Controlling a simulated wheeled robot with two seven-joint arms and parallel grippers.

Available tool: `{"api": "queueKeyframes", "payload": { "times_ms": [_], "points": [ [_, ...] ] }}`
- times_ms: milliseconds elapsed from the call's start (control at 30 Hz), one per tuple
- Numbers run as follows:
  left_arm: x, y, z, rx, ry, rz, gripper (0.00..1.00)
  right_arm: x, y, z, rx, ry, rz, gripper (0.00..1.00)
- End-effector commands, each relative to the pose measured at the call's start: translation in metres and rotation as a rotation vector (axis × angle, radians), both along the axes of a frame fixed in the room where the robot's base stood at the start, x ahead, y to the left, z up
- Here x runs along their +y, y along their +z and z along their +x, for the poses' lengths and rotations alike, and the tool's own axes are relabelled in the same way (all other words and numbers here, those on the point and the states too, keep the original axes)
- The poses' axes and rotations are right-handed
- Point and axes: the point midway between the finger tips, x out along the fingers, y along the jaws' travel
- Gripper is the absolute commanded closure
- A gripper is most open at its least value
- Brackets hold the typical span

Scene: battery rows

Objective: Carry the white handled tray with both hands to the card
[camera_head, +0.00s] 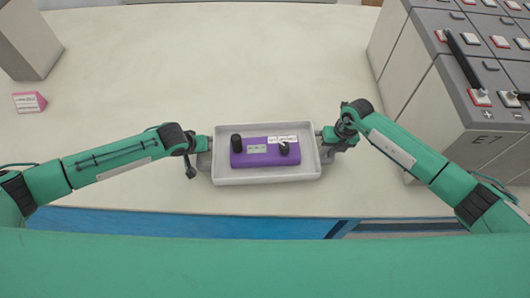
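The white handled tray (267,179) is at the front edge of the pale table, in the middle of the head view. A purple box with two black knobs (264,157) lies in it. My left gripper (205,153) is at the tray's left end, and my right gripper (326,146) is at its right end. Both touch or nearly touch the handles; their fingers are small and partly hidden, so I cannot tell if they are shut.
Grey battery blocks (425,110) with red and white terminals stand on the right, one marked E7. A grey block (28,45) stands at the back left. The table (200,70) is clear behind the tray and towards the card.

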Motion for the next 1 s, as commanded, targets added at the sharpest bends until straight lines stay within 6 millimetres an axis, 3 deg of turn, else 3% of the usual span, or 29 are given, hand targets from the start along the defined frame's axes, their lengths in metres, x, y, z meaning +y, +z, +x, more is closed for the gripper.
{"api": "queueKeyframes", "payload": {
  "times_ms": [367,1000],
  "points": [
    [0.0,0.007,0.001,-0.001,0.0,0.0,1.0,0.0,0.007,0.001,-0.001,0.0,0.0,1.0],
    [0.001,0.051,0.001,-0.001,0.001,0.001,1.0,-0.001,0.051,0.001,-0.001,-0.001,-0.001,1.0]
  ]
}}
